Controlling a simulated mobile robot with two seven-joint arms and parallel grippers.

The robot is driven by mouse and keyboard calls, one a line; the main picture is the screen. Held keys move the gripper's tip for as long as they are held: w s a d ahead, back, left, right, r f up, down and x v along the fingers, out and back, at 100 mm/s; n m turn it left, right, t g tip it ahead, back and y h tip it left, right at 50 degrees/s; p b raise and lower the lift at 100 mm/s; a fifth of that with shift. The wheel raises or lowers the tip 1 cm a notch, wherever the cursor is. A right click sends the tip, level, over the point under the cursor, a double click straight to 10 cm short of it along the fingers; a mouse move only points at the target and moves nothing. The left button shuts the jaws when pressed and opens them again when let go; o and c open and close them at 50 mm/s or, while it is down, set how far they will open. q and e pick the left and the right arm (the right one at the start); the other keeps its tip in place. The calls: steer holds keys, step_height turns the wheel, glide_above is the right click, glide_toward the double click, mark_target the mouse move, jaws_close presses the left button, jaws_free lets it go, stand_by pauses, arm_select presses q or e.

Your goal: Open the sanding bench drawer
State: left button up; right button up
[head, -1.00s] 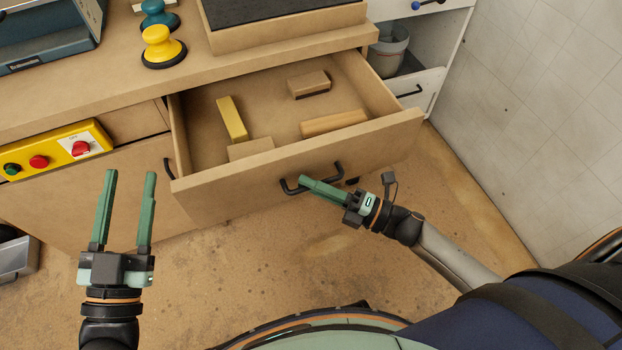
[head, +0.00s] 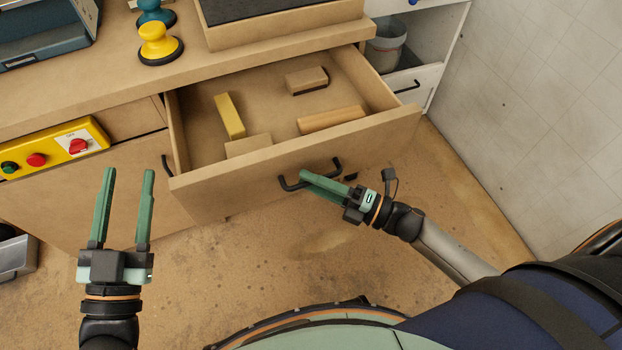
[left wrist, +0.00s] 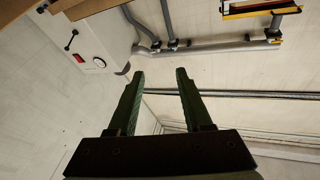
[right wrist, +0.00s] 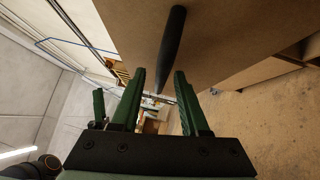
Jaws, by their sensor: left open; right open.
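The sanding bench drawer (head: 225,182) is pulled out from under the bench top in the head view. Its black bar handle (head: 293,186) is on the front panel; it also shows in the right wrist view (right wrist: 172,45). My right gripper (head: 303,177) is open at the handle, and in its wrist view the handle bar lies ahead, between the lines of the two fingers. I cannot tell whether the fingers touch it. My left gripper (head: 128,172) is open, empty and raised, left of the drawer; its fingers (left wrist: 157,75) show with nothing between them.
The drawer holds a yellow block (head: 230,116) and several wooden blocks (head: 332,119). A yellow control panel (head: 55,148) is on the bench front at left. A yellow-topped knob tool (head: 159,42) stands on the bench top. A wall (head: 540,110) bounds the right side.

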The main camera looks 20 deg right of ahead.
arm_select(q)
steer(key=f, duration=0.1)
steer(key=f+g, duration=0.1)
steer(key=f+n+y, duration=0.1)
steer(key=f, duration=0.1)
steer(key=shift+w+a+p, duration=0.15)
steer(key=shift+w+p, duration=0.1)
steer(key=shift+p, duration=0.05)
arm_select(e)
steer(key=v, duration=1.2)
arm_select(q)
steer(key=shift+r, duration=0.15)
arm_select(e)
steer(key=shift+d, duration=0.1)
